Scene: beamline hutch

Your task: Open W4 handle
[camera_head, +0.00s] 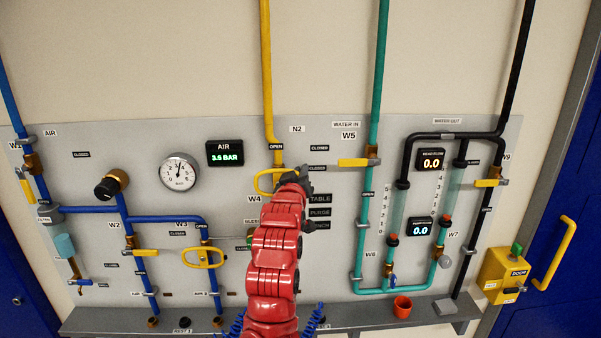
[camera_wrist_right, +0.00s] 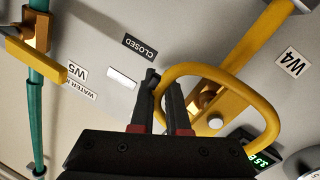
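The W4 handle (camera_head: 262,182) is a yellow loop on a valve at the foot of the yellow N2 pipe (camera_head: 266,80). The loop lies crosswise to this pipe, its right end towards a CLOSED label (camera_head: 318,168); an OPEN label (camera_head: 276,147) is above the valve. My right gripper (camera_head: 300,176) is at the loop's right end, which its red arm partly hides. In the right wrist view the dark fingers (camera_wrist_right: 160,95) stand close together on either side of the end of the yellow loop (camera_wrist_right: 268,95). My left gripper is not in view.
Right of W4 is the W5 valve with a yellow lever (camera_head: 352,162) on a green pipe. The W3 loop handle (camera_head: 203,258) is lower left. A grey ledge (camera_head: 105,319) runs below the panel.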

